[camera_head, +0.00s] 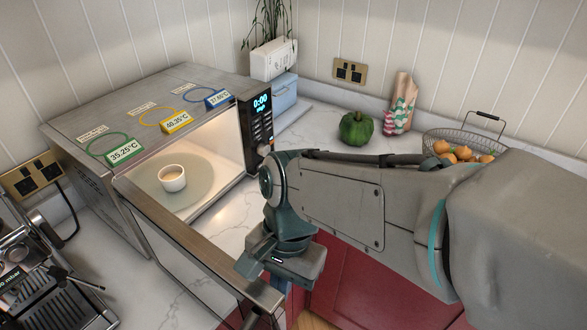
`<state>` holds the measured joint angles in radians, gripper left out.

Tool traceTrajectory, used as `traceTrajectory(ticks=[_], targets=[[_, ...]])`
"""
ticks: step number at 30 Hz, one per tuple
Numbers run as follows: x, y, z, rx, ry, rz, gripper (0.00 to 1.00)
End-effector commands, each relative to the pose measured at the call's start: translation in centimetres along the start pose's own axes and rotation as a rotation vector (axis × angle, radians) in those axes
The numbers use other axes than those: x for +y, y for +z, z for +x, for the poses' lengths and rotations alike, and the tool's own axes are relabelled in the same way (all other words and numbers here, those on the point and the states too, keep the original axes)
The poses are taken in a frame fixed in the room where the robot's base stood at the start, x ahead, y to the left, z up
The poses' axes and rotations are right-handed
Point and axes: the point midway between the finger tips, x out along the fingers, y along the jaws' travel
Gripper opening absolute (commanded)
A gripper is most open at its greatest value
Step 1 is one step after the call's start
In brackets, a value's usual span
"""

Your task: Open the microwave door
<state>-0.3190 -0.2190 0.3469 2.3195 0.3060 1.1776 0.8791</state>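The microwave (165,88) is a grey metal box on the counter at the left. Its door (190,238) stands wide open, swung out from the left side toward the front. The lit inside shows a round turntable (203,192) with a small white cup (172,178) on it. My gripper (262,298) is at the free end of the door, pointing down, close to its edge. Its fingertips are partly hidden by its own body and the bottom of the picture, so I cannot tell whether it grips the door.
A coffee machine (40,275) stands at the lower left. A green pepper (356,129), a patterned bag (399,104) and a wire fruit basket (465,145) stand on the counter behind my arm. Red cabinets (360,292) lie below the counter.

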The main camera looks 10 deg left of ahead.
Motion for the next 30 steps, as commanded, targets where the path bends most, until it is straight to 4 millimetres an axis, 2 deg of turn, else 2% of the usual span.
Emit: traceTrajectory(ticks=[5,8,9,18,24,30], targets=[[0.5,-1.4,-0.4,-0.001,-0.001,0.005,0.0],[1.0,-2.9,-0.8,-0.002,0.0,0.008,0.0],[1.0,-3.1,-1.7,0.003,-0.006,0.005,0.0],[1.1,-2.7,-8.2,0.004,-0.002,-0.005,0.0],[1.2,-2.7,-10.3,0.001,0.0,-0.005,0.0],[1.3,-2.7,-10.7,0.0,0.001,-0.003,0.0]])
